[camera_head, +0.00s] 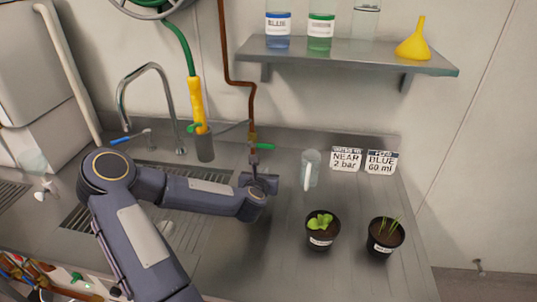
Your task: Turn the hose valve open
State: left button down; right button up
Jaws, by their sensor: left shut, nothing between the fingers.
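A green hose (182,45) hangs from a reel at the top left and ends in a yellow spray handle (197,105) with a small green part at its lower end. A brown pipe (231,82) runs down the wall to a small valve with a green lever (263,146) that points right. I cannot tell for sure which is the hose valve. My left gripper (256,168) is shut and empty, just below the green lever. Whether it touches the valve is unclear. My right gripper is out of view.
A curved tap (148,72) and a blue lever (122,140) stand left. A clear jug (311,168), two potted plants (321,230) (385,236) and two signs (346,159) (381,162) are on the right of the counter (284,272). A shelf (344,57) with bottles and a yellow funnel (413,43) hangs above.

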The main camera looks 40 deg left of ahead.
aim_at(261, 146)
pick_arm(q)
jog(key=p+x, duration=0.1)
jog(key=x, duration=0.8)
notch_tip(261, 146, up, 3)
jog(key=shift+s+r+p, duration=0.15)
jog(key=shift+p, duration=0.95)
jog(key=shift+s+d+r, duration=0.1)
jog(key=shift+r, duration=0.35)
